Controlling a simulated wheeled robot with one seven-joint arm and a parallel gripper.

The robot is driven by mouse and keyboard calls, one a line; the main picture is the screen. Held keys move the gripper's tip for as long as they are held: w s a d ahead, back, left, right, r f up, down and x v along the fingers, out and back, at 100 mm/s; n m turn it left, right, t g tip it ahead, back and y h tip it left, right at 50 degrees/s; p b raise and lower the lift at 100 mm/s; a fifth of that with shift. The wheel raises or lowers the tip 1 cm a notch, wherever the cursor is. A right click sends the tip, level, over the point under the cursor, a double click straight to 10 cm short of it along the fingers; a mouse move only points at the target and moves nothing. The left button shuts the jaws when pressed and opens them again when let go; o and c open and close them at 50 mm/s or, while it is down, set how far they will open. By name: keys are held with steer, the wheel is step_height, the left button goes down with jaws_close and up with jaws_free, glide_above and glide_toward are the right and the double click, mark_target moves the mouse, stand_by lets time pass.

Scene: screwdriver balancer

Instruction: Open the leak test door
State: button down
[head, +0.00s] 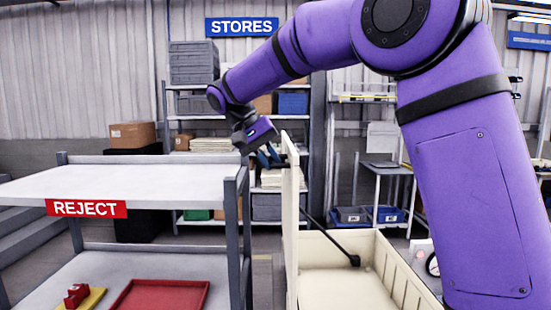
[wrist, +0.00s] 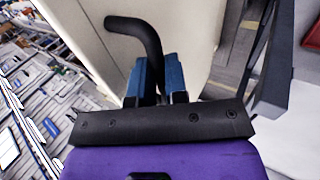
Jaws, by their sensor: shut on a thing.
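The leak test door (head: 290,225) is a cream panel standing upright, almost edge-on in the head view, at the left side of a cream open-topped box (head: 345,285). A black rod runs from beside the door to the box. In the wrist view the door's pale face (wrist: 195,30) lies beyond my fingers and carries a black bent handle (wrist: 135,30). My gripper (wrist: 160,78) has its blue fingers shut around the handle's lower part. In the head view my gripper (head: 268,157) is at the door's upper edge; the fingers' grip is partly hidden there.
The grey REJECT rack (head: 150,180) stands close on the left, with a red tray (head: 160,296) on its lower shelf. A narrow gap separates rack and door. Stores shelving (head: 240,105) and a small table (head: 388,170) stand behind.

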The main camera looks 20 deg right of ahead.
steer(key=shift+a+f, duration=0.25)
steer(key=shift+f, duration=0.05)
steer(key=c, duration=1.1)
jaws_free()
steer(key=shift+w, duration=0.15)
steer(key=shift+c, duration=0.2)
steer(key=shift+d+r, duration=0.1)
steer(key=v, duration=1)
steer(key=shift+a+r, duration=0.25)
steer(key=shift+r, duration=0.1)
